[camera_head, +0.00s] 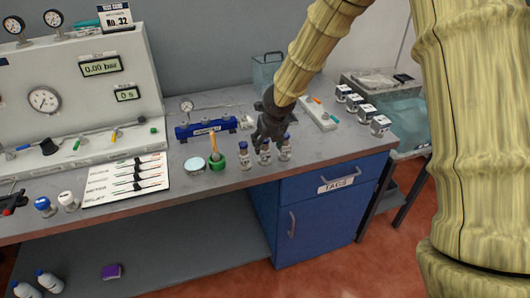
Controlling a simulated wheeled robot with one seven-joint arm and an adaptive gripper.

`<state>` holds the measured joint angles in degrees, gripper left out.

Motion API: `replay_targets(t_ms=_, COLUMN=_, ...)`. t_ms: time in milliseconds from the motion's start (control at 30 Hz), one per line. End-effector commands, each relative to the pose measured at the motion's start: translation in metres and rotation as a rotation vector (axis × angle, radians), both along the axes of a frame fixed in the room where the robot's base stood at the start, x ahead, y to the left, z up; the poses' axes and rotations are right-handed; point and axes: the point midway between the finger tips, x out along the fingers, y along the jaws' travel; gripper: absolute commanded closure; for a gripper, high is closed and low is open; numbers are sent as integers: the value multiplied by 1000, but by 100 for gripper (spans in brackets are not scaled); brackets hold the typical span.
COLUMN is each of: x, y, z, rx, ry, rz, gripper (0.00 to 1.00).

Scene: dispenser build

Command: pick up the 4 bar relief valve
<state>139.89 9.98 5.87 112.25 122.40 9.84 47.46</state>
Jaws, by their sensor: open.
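Three small relief valves with blue tops and pale bodies stand upright in a row near the bench's front edge: a left one (243,156), a middle one (265,156) and a right one (286,150). Their labels are too small to read, so I cannot tell which is the 4 bar relief valve. My gripper (264,143) is dark, points down and is open at the row, over or just behind the middle valve. It partly hides that valve's top. I cannot tell whether its fingers touch any valve.
A green cup (217,162) and a round pale dish (194,165) stand left of the valves. A blue fixture (205,130) with a gauge is behind. A test panel (75,75) and label sheet (125,180) are left.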

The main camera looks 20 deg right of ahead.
Motion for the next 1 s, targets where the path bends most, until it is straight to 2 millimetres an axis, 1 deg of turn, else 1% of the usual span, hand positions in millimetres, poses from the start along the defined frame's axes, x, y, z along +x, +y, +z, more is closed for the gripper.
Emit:
replay_targets(t_ms=433, x=14, y=2, z=-38, rx=0, ry=2, rz=0, gripper=43)
replay_targets(t_ms=600, x=17, y=3, z=-44, rx=0, ry=1, rz=1, gripper=43)
replay_targets(t_ms=833, x=17, y=3, z=-44, rx=0, ry=1, rz=1, gripper=43)
replay_targets(t_ms=967, x=17, y=3, z=-44, rx=0, ry=1, rz=1, gripper=67)
replay_targets(t_ms=1000, x=17, y=3, z=-44, rx=0, ry=1, rz=1, gripper=74)
